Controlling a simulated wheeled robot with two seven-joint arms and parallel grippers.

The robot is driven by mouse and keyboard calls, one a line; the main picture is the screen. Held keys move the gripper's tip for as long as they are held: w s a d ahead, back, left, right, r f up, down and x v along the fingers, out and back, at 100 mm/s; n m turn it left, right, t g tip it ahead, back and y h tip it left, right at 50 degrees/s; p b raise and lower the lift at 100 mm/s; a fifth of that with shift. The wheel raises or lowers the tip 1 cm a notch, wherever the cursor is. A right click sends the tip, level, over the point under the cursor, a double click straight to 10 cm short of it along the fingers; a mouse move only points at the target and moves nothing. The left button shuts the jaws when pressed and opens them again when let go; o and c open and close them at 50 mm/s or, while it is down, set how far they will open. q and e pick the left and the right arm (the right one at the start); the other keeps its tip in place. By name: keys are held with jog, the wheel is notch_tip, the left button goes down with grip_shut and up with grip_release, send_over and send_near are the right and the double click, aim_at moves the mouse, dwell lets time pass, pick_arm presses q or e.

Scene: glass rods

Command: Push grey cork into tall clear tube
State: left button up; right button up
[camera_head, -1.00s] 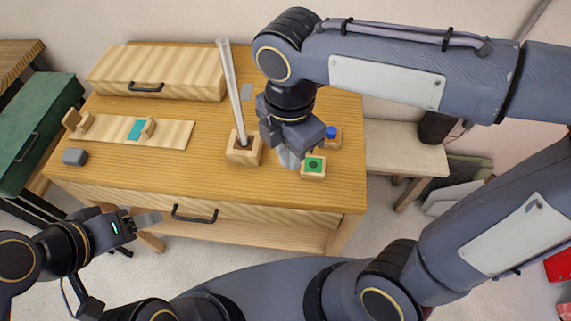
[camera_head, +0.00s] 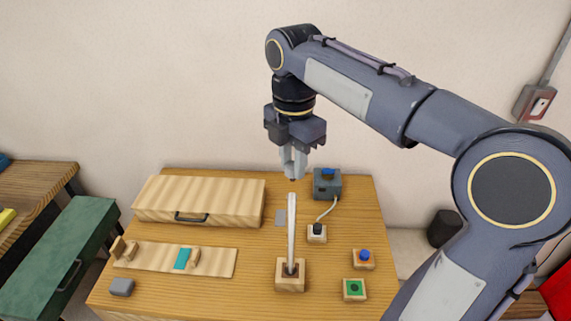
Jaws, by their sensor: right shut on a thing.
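The tall clear tube (camera_head: 292,232) stands roughly upright in a wooden block (camera_head: 290,287) on the table. My right gripper (camera_head: 293,176) points down just above the tube's top end, with a small gap showing between them. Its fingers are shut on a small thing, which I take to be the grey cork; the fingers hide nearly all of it. My left gripper is out of view.
Blocks with a blue top (camera_head: 364,258) and a green top (camera_head: 354,289) stand to the right. A grey box (camera_head: 327,184) is corded to a pale block (camera_head: 317,234). A drawer box (camera_head: 198,199), wooden board (camera_head: 216,264) and grey lump (camera_head: 121,287) lie left.

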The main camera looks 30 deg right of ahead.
aim_at(292, 180)
jog(key=shift+f, duration=0.8)
notch_tip(292, 180, down, 4)
jog(key=b, duration=0.3)
jog(key=shift+r, duration=0.25)
jog(key=shift+r+p, duration=0.1)
jog(key=shift+p, duration=0.35)
jog(key=shift+f+b, duration=0.45)
jog(key=shift+f, duration=0.2)
dwell(0.4)
jog(key=o, duration=0.7)
jog(key=shift+c, duration=0.2)
jog(key=shift+r, duration=0.1)
